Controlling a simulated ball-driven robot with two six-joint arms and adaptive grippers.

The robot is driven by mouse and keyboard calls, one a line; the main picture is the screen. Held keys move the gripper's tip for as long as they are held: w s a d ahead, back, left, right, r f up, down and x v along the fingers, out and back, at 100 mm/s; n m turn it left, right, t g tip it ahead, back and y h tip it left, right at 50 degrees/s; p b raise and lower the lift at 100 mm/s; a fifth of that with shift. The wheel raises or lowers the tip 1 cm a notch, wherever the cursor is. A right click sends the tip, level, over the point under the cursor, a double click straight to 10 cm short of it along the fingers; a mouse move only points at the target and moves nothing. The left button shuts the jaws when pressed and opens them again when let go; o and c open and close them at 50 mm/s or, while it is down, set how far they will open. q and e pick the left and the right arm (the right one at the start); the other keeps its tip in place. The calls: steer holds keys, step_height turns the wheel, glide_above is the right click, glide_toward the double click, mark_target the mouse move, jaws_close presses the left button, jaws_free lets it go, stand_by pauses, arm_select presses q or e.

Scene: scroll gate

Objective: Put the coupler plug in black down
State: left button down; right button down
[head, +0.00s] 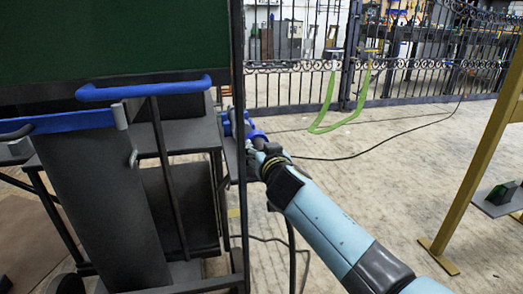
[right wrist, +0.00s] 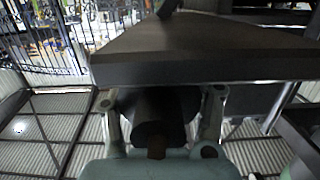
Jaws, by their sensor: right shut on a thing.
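My right gripper (head: 255,146) reaches in from the lower right in the head view, to the edge of a dark shelf (head: 231,158) beside the cart. In the right wrist view its two fingers (right wrist: 162,108) flank a dark, rounded body, which appears to be the black coupler plug (right wrist: 156,118). The gripper is shut on it. A broad dark slab (right wrist: 200,55) fills the view just beyond the fingertips; I cannot tell whether the plug touches it. In the head view the plug is too small and hidden to make out. My left gripper is not in view.
A blue fitting (head: 228,123) sits by the shelf, close to my right gripper. A cart with a blue handle (head: 145,90) stands left. A yellow post (head: 478,150) stands right. An iron gate (head: 410,75) closes the back. A dark cable crosses the open concrete floor (head: 375,175).

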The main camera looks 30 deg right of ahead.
steer(key=c, duration=0.8)
jaws_free()
steer(key=shift+o, duration=1.3)
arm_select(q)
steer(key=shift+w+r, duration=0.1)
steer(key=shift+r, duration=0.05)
arm_select(e)
steer(key=shift+r, duration=0.1)
steer(key=shift+r+p, duration=0.3)
steer(key=shift+p, duration=0.15)
steer(key=shift+s+a+r+p, duration=0.15)
steer(key=shift+s+p, duration=0.15)
steer(key=shift+s, duration=0.1)
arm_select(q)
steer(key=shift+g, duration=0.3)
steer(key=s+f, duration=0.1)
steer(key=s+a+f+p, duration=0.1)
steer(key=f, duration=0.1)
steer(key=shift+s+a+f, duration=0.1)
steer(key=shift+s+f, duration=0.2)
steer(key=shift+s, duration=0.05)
arm_select(e)
steer(key=v, duration=1.1)
